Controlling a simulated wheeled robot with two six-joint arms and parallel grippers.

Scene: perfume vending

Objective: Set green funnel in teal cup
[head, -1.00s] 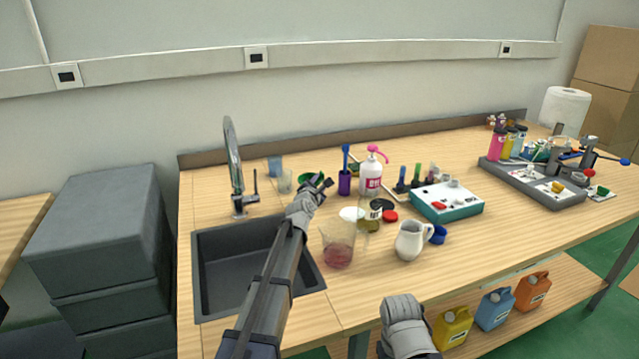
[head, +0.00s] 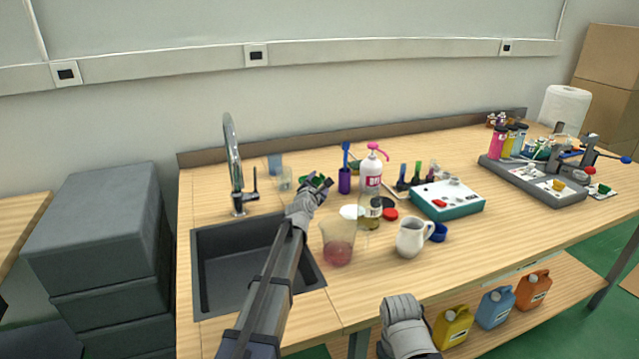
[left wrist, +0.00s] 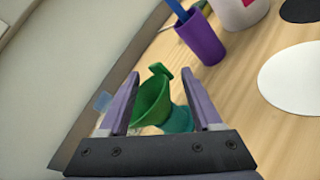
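The green funnel (left wrist: 153,100) lies between the two fingers of my left gripper (left wrist: 160,104) in the left wrist view, its tab pointing up. The fingers are spread, with a visible gap between funnel and right finger. A teal cup (left wrist: 180,118) shows just behind and below the funnel; I cannot tell whether the funnel sits in it or beside it. In the head view, the green funnel (head: 313,178) shows by my left gripper (head: 321,184), and the teal cup is hidden there.
A purple cup (head: 345,181) with a blue tool and a white pump bottle (head: 371,174) stand to the right. A clear cup (head: 285,180) and a blue cup (head: 274,165) stand left, near the tap (head: 235,165). A beaker (head: 338,243) and white jug (head: 411,238) stand in front.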

